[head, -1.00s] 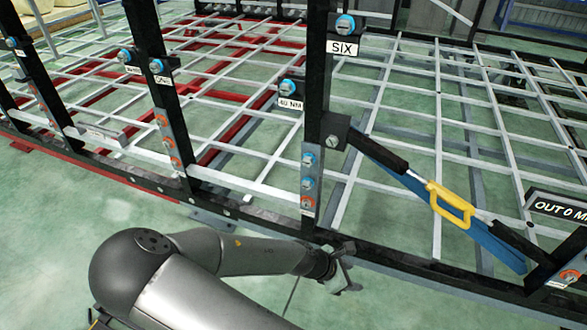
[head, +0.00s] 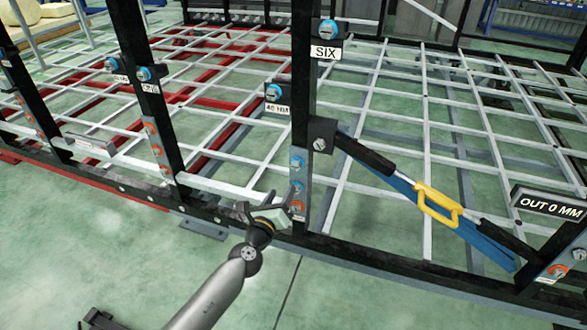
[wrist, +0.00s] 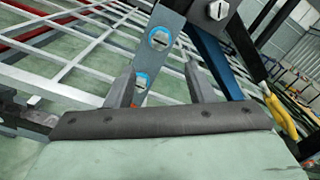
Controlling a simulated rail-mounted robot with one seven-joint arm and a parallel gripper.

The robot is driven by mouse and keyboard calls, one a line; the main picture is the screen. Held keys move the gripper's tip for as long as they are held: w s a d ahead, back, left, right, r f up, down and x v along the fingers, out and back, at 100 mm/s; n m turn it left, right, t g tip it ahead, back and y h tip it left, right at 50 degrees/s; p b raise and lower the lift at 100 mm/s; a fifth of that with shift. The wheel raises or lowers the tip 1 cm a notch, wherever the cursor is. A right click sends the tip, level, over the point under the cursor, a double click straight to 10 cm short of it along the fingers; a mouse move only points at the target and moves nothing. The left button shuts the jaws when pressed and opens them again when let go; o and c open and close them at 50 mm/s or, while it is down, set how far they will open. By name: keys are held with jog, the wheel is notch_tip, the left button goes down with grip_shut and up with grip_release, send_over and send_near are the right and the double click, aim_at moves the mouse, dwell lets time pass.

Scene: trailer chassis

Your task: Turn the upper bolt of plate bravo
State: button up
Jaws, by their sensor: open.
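A grey plate (head: 299,175) on the front post carries two blue-ringed bolts and an orange-ringed one below. Its upper bolt (head: 297,163) also shows in the wrist view (wrist: 159,38), with the second blue bolt (wrist: 142,81) below it. The orange-ringed bolt (head: 297,207) is partly covered by my gripper in the head view. I see no name on this plate and cannot tell if it is bravo. My gripper (head: 265,206) is open and empty, beside the plate's lower end. In the wrist view the fingers (wrist: 160,82) stand either side of the second blue bolt, below the upper one.
A black bracket (head: 322,135) with a bolt juts from the post, joined to a blue and black strut (head: 385,175) with a yellow handle (head: 438,204). Another plate (head: 155,152) is on a post to the left. Floor in front is clear.

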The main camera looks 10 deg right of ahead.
aim_at(295, 168)
jog(key=p+x, duration=0.1)
jog(key=x, duration=1)
jog(key=shift+w+d, duration=0.15)
jog(key=shift+w, duration=0.1)
jog(key=c, duration=1)
